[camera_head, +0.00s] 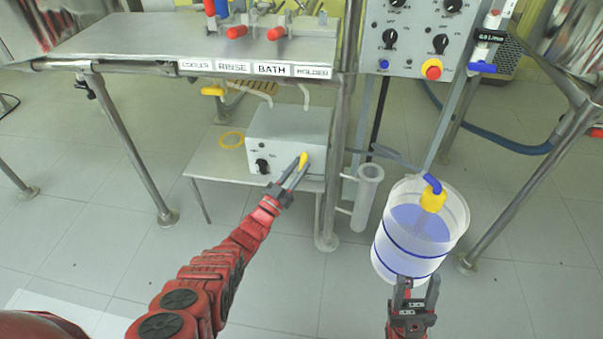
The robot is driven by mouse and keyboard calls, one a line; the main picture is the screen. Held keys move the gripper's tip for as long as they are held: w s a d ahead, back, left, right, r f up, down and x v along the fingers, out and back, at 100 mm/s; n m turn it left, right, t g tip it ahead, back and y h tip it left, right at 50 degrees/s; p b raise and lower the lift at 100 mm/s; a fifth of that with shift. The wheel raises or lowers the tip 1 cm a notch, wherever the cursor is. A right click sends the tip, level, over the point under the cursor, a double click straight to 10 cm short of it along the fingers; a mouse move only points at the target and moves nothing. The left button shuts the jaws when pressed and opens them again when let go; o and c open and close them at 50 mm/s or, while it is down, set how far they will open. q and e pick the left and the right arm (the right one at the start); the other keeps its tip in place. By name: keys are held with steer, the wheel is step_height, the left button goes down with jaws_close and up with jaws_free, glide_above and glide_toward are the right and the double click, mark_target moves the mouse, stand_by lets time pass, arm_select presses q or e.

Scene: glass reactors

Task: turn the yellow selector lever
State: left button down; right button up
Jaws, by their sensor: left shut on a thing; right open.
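The yellow selector lever (303,160) is on the front right of a grey box (290,128) on the low shelf. My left gripper (298,168) reaches up to it from the lower left and is shut on the lever, its fingers partly hiding it. My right gripper (417,291) is open, in front of the clear drum at the lower right, with nothing between its fingers.
A clear drum (447,213) of bluish liquid stands right of the frame leg (335,170). A clear cylinder (367,195) stands between them. A labelled bench (200,45) is above the box, and a control panel (408,45) is at upper right.

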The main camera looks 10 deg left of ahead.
arm_select(q)
steer(key=shift+a+f+n+t+b, duration=0.1)
steer(key=shift+a+n+t+b, duration=0.1)
steer(key=shift+n+t+b, duration=0.3)
steer(key=c, duration=0.7)
jaws_free()
steer(key=p+v, duration=0.1)
steer(key=v, duration=0.7)
steer(key=p+v, duration=0.2)
steer(key=v, duration=0.7)
steer(key=shift+s+a, duration=0.1)
steer(key=shift+s, duration=0.2)
